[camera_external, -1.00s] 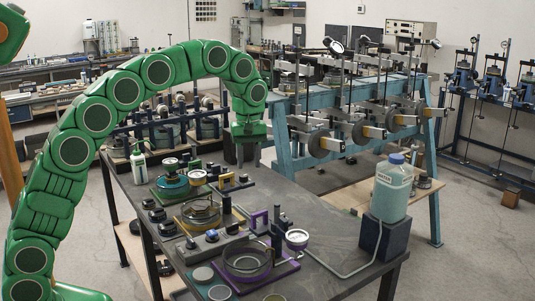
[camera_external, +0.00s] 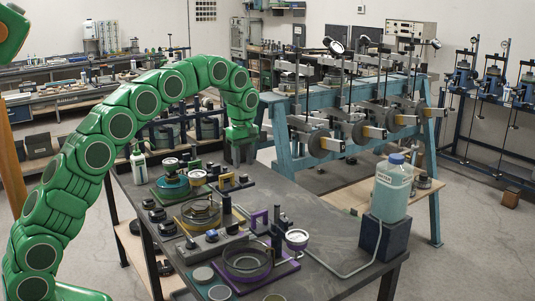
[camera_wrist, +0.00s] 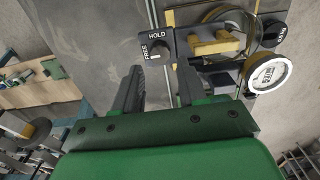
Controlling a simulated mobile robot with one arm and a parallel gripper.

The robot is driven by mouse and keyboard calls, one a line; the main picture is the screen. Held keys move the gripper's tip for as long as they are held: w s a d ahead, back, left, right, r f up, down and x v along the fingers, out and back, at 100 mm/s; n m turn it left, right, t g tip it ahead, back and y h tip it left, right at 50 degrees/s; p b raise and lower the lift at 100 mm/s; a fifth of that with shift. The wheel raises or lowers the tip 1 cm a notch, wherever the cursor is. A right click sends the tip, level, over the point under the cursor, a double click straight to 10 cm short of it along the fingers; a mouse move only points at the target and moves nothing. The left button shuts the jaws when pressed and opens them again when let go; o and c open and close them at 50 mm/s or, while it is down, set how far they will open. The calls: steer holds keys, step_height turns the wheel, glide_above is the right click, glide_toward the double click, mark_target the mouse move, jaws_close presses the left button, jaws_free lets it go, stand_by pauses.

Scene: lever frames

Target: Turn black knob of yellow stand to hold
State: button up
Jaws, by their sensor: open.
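The black knob (camera_wrist: 157,50) shows in the wrist view, with a pale pointer mark on its face. The white words FREE and HOLD stand beside it, FREE at its left and HOLD above. The mark's exact setting is hard to read. The yellow stand (camera_wrist: 213,46) is to its right, with a round ring behind it. In the external view the yellow stand (camera_external: 201,222) is on the dark table, left of its middle.
A purple stand (camera_external: 273,275) with a dial is nearer the camera, and a teal one (camera_external: 172,188) is farther back. A spray bottle (camera_external: 138,165) stands at the table's left edge. A water bottle (camera_external: 392,190) is at the right.

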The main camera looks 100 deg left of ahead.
mark_target(243, 175)
step_height(243, 175, down, 5)
stand_by(0.3)
jaws_close()
